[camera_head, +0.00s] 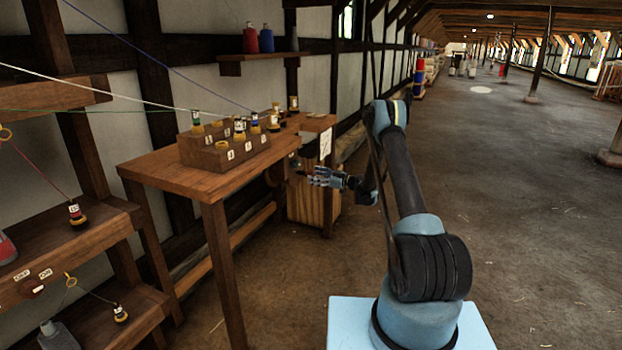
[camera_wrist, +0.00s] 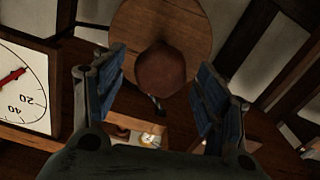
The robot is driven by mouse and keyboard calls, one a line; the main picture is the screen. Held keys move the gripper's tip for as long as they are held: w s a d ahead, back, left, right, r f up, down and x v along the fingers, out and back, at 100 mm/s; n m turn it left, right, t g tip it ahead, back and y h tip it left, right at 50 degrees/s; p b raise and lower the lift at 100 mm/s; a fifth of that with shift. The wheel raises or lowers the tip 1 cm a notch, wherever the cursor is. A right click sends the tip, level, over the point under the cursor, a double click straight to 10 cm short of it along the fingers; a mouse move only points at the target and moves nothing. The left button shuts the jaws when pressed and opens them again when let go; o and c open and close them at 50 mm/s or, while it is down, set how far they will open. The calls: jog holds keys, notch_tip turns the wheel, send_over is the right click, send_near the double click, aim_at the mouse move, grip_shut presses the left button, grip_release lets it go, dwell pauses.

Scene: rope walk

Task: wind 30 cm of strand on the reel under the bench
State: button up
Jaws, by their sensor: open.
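The bench (camera_head: 165,176) stands left of my arm in the head view. In the wrist view a round wooden disc (camera_wrist: 185,25), which looks like the reel's face, carries a reddish-brown knob (camera_wrist: 160,70). My gripper (camera_head: 312,177) is by the bench's far right end in the head view. In the wrist view my gripper (camera_wrist: 160,78) is open, with a blue-padded finger on each side of the knob and gaps showing. A white dial (camera_wrist: 22,88) with a red pointer and marks 20 and 40 is at the left. The strand on the reel cannot be made out.
A block of numbered holders (camera_head: 222,150) with several bobbins stands on the bench. A wooden cabinet (camera_head: 305,203) is behind my gripper. Shelves (camera_head: 70,245) with tagged strands stand at the left. Coloured strands cross above the bench. The floor (camera_head: 500,180) at the right is clear.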

jog(key=shift+x, duration=1.3)
jog(key=c, duration=1.1)
